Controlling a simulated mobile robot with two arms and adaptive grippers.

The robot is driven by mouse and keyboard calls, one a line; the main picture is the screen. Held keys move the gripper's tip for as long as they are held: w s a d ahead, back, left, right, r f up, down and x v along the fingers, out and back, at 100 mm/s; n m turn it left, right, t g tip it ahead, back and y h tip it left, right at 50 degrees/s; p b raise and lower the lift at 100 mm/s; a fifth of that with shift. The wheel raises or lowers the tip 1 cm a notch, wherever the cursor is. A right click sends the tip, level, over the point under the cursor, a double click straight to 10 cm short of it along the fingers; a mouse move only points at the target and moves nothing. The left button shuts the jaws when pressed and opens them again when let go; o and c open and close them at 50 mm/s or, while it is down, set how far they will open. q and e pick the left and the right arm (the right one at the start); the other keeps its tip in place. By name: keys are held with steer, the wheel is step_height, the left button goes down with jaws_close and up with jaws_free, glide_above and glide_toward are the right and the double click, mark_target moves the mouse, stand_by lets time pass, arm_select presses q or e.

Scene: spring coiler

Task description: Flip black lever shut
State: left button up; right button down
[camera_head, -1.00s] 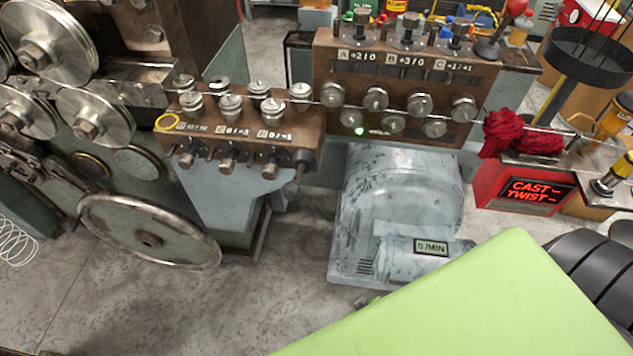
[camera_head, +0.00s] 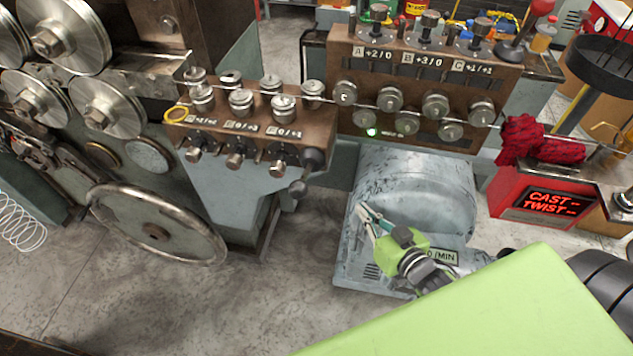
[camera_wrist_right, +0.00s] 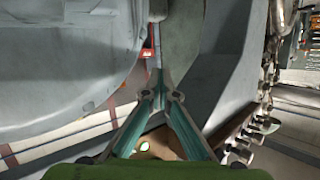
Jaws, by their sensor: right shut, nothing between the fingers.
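My left gripper is not in view.
The grey motor (camera_head: 415,190) with a display stands behind my right gripper. A large handwheel (camera_head: 157,232) is at lower left. A second roller block (camera_head: 420,75) with lettered knobs stands at upper right. A red display box (camera_head: 545,200) is at right. Bare floor lies below the left block.

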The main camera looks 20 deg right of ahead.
step_height(320, 180, up, 12)
steer(key=s+a+n+t+y, duration=0.1)
steer(key=a+n+t+y, duration=0.1)
steer(key=t+y, duration=0.25)
steer(key=n+g+y, duration=0.4)
steer(key=n+y, duration=0.2)
steer(key=y, duration=0.7)
glide_toward(303, 182)
step_height(303, 182, up, 4)
steer(key=s+d, duration=0.2)
steer(key=shift+w+d+r+b, duration=0.15)
steer(key=shift+d+b, duration=0.1)
steer(key=shift+b, duration=0.05)
steer(key=p+x, duration=0.4)
steer(key=x, duration=0.6)
steer(key=shift+a+f, duration=0.25)
steer(key=shift+f, duration=0.75)
steer(key=shift+a+f, duration=0.25)
steer(key=shift+f, duration=0.7)
